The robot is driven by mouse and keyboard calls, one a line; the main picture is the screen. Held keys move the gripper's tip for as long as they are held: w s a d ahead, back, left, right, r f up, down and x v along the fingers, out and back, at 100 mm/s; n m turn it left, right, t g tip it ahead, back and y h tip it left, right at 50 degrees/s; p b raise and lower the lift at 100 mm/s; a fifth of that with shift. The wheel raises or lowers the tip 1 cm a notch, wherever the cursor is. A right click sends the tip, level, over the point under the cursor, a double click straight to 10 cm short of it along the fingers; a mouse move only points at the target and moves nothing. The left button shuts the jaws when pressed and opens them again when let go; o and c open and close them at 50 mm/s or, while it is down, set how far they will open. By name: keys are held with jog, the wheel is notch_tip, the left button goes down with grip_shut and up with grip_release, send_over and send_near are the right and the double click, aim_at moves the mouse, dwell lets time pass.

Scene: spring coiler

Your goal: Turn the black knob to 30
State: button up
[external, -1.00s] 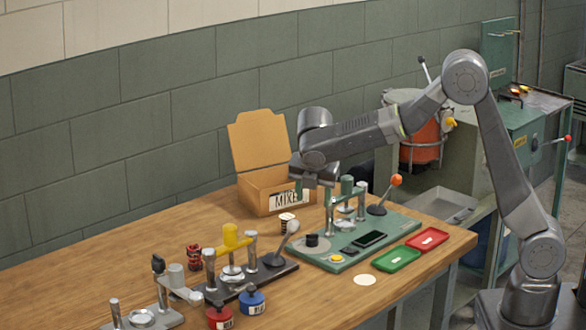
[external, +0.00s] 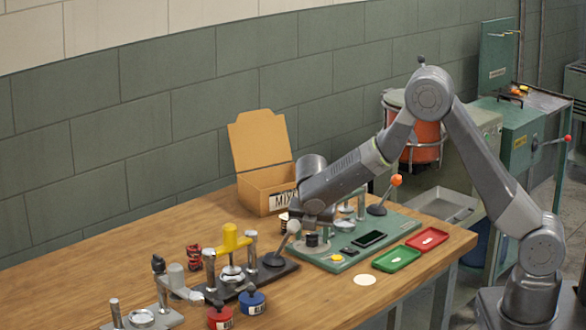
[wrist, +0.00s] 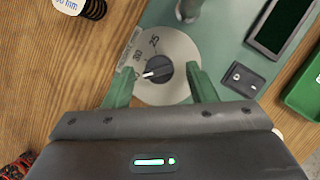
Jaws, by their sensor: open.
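The black knob (wrist: 160,73) sits on a round grey dial (wrist: 178,46) on the green plate. Its white pointer line points left and slightly down in the wrist view, past the 30 mark on the side away from 25. My gripper (wrist: 161,72) is open, with its green fingers on either side of the knob; I cannot tell if they touch it. In the external view the knob (external: 312,240) shows just below my gripper (external: 311,231), whose fingertips are hard to make out.
On the green plate a black phone-like display (external: 370,239) and a small black switch box (wrist: 242,79) lie near the dial. A green tray (external: 397,259) and a red tray (external: 427,238) are to the right. A press with a yellow top (external: 231,238) stands left; a cardboard box (external: 266,187) is behind.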

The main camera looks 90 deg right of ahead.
jog(key=shift+d+f, duration=0.1)
jog(key=shift+f, duration=0.15)
jog(key=c, duration=0.9)
jog(key=m+g, duration=0.1)
jog(key=m, duration=0.1)
jog(key=m+g+p, duration=0.1)
jog(key=m, duration=0.2)
jog(key=shift+w+d+y, duration=0.1)
jog(key=shift+w+y, duration=0.1)
jog(key=shift+y, duration=0.1)
jog(key=shift+m+g+y, duration=0.4)
jog(key=shift+m+g, duration=0.2)
jog(key=shift+m, duration=1.2)
